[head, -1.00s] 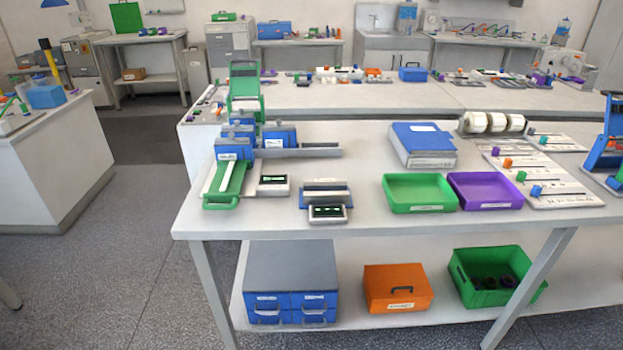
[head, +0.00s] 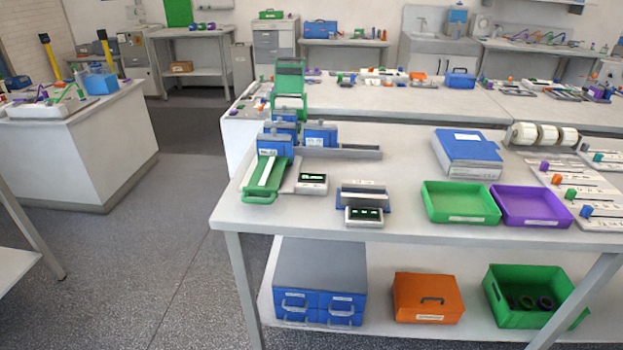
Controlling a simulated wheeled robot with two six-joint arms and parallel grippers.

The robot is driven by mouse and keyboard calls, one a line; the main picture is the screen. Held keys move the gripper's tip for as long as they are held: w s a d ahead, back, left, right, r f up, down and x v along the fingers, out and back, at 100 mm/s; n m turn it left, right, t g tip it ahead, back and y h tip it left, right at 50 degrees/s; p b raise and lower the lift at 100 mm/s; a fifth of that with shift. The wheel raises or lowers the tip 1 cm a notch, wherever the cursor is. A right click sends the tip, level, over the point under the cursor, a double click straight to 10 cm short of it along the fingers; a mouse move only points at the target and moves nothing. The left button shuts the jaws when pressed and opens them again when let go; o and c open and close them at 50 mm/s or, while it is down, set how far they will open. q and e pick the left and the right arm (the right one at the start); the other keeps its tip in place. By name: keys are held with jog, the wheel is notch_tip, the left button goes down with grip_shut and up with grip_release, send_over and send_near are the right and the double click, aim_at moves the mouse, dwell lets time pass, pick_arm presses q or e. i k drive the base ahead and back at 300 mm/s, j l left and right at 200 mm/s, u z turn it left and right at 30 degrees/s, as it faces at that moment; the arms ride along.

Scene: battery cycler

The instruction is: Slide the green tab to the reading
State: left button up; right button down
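The green tab (head: 571,194) stands on a white slider board (head: 560,178) at the right of the near table, between an orange tab (head: 557,179) and a blue tab (head: 586,210). A purple tab (head: 544,166) sits farther back on the board. The marks on the board are too small to read. Two small meters with lit green digits, one at the left (head: 312,179) and one nearer the front edge (head: 364,214), stand on the table; their digits are too small to read. Neither of my grippers is in view.
A green tray (head: 460,217) and a purple tray (head: 531,222) lie left of the board. A blue binder (head: 467,148) and white rolls (head: 543,134) are behind. A teal tab (head: 598,157) is on another board. Grey floor (head: 170,240) is free at the left.

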aim_at(570, 193)
jog(key=z, duration=1.55)
